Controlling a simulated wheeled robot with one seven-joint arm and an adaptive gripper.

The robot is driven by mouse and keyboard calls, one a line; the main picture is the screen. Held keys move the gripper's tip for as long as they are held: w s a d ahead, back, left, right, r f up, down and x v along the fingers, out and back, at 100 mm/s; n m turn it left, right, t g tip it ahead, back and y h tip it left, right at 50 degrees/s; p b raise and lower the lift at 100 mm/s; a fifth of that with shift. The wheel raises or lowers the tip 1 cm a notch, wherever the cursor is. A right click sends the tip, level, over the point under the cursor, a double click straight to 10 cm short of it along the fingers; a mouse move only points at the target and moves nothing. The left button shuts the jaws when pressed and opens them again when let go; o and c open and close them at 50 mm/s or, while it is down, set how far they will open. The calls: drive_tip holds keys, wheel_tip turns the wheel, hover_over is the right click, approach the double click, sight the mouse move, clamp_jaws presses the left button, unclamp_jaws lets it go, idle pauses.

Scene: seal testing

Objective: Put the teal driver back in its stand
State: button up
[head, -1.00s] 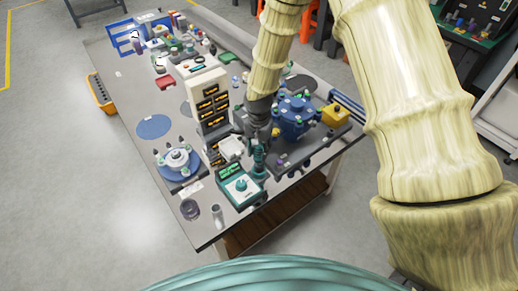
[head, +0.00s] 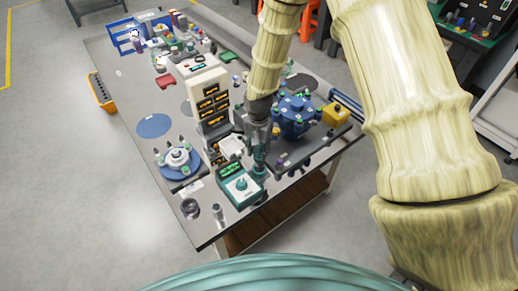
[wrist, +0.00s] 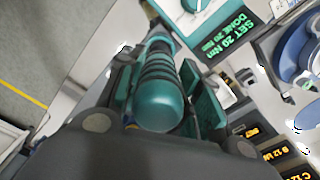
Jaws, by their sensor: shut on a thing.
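The teal driver (wrist: 158,95), with black ribbed bands, is between the fingers of my gripper (wrist: 163,78), which is shut on it. In the head view the driver (head: 260,162) hangs below my gripper (head: 262,142), roughly upright, beside the teal controller box (head: 242,186). The controller also shows in the wrist view (wrist: 241,40), its screen reading SET 20 Nm and DONE 20 Nm. The driver's lower end is hard to make out. A small grey upright cylinder (head: 218,211) stands at the table's near corner; I cannot tell whether it is the stand.
A blue flanged housing (head: 296,115) and a dark rail (head: 312,150) lie right of my gripper. A bin tower with lit labels (head: 209,105) stands to its left. A dark round cup (head: 190,208) sits near the front corner. A blue round fixture (head: 180,163) is farther left.

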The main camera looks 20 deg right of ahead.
drive_tip(key=shift+f, duration=0.35)
drive_tip(key=o, duration=1.3)
drive_tip(key=shift+r+p, duration=1.55)
drive_tip(key=shift+r, duration=0.95)
drive_tip(key=shift+f, duration=0.1)
